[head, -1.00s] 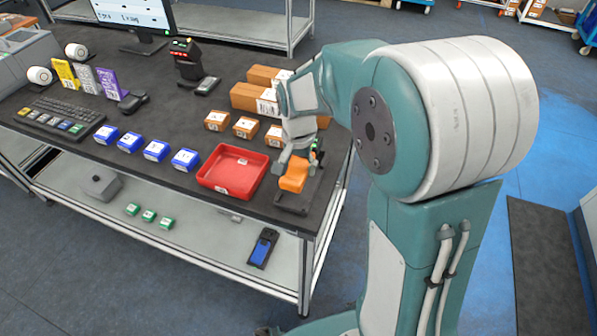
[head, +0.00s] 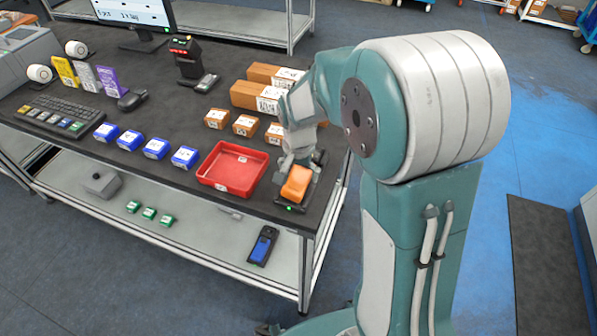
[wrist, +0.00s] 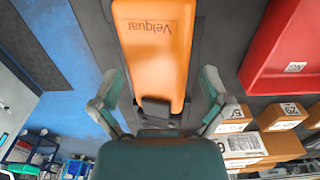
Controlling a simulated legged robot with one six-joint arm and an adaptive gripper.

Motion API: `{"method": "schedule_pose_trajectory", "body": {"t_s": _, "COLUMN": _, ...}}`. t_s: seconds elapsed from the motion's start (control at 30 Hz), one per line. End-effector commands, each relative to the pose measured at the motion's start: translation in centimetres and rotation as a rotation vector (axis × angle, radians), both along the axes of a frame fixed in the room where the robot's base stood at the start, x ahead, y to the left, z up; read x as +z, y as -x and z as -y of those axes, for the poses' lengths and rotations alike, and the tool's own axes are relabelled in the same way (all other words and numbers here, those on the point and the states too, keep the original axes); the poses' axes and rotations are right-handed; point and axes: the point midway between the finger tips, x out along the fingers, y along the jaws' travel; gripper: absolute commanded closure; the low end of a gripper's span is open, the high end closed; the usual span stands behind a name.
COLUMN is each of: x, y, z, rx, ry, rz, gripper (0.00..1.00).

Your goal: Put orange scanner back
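The orange scanner (head: 297,183) lies in its black cradle (head: 291,207) at the front right corner of the table, and a green light shows on the cradle's front edge. In the wrist view the scanner (wrist: 155,45) fills the upper middle, with its lettered orange face towards the camera. My gripper (wrist: 160,85) is open, with one finger on each side of the scanner's near end and a visible gap on both sides. In the head view my gripper (head: 295,163) is just behind the scanner, and its fingers are partly hidden.
A red tray (head: 205,178) stands just left of the cradle. Small brown boxes (head: 245,126) and larger cartons (head: 258,97) stand behind it. Several blue boxes (head: 155,149) line the table to the left. A blue handheld device (head: 262,246) lies on the lower shelf.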

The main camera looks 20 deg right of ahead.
Motion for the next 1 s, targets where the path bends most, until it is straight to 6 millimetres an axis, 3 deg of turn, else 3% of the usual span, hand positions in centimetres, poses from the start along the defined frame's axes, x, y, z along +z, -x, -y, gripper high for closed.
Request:
{"method": "schedule_pose_trajectory", "body": {"t_s": 0.3, "x": 0.1, "y": 0.0, "z": 0.0, "rx": 0.000, "ry": 0.000, "rz": 0.001, "gripper": 0.00}}
{"method": "schedule_pose_trajectory", "body": {"t_s": 0.43, "x": 1.2, "y": -0.1, "z": 0.0, "rx": 0.000, "ry": 0.000, "rz": 0.005, "gripper": 0.00}}
{"method": "schedule_pose_trajectory", "body": {"t_s": 1.0, "x": 12.0, "y": 0.0, "z": -0.1, "rx": 0.000, "ry": 0.000, "rz": 0.003, "gripper": 0.00}}
